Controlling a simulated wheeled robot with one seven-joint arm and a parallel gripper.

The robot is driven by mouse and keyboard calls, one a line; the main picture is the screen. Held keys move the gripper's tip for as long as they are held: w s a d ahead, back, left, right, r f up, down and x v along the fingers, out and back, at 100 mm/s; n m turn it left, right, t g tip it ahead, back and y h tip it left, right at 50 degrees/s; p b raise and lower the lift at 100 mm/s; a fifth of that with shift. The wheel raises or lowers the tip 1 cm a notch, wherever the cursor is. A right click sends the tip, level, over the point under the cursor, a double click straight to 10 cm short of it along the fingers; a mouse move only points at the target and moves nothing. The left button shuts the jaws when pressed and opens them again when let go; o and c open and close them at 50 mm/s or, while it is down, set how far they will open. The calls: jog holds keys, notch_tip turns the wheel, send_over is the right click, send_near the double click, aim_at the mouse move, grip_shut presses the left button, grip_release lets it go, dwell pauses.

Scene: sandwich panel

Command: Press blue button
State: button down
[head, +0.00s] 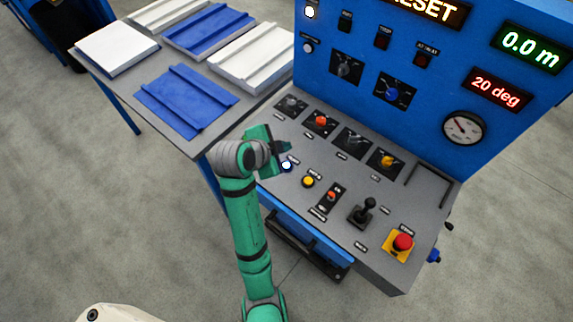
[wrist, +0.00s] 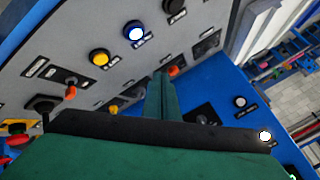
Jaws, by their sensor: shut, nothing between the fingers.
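The blue button (head: 286,165) is on the grey sloped desk of the control panel, near its left front part. Its centre glows white inside a blue ring. It also shows lit in the wrist view (wrist: 134,33), above and left of the fingers. My gripper (head: 284,148) is shut and empty, just behind the button in the head view. In the wrist view the closed green fingers (wrist: 162,78) point towards the panel, to one side of the button. I cannot tell their exact height over the desk, but no contact with the button shows.
A yellow button (head: 308,181), an orange switch (head: 331,197), a black joystick (head: 363,212) and a red emergency stop (head: 403,242) lie to the right. Knobs stand behind, including an orange one (head: 320,121). A table (head: 221,133) with blue and white panels is at the left.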

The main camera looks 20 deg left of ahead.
aim_at(285, 168)
jog(key=shift+w+f, duration=0.15)
jog(key=shift+f, duration=3.75)
jog(key=shift+w+a, duration=0.1)
jog(key=shift+d, duration=0.2)
jog(key=shift+a, duration=0.25)
jog(key=shift+s, duration=0.2)
jog(key=shift+f, duration=0.15)
jog(key=shift+w+d+f, duration=0.1)
jog(key=shift+d+f, duration=0.1)
jog(key=shift+f, duration=0.1)
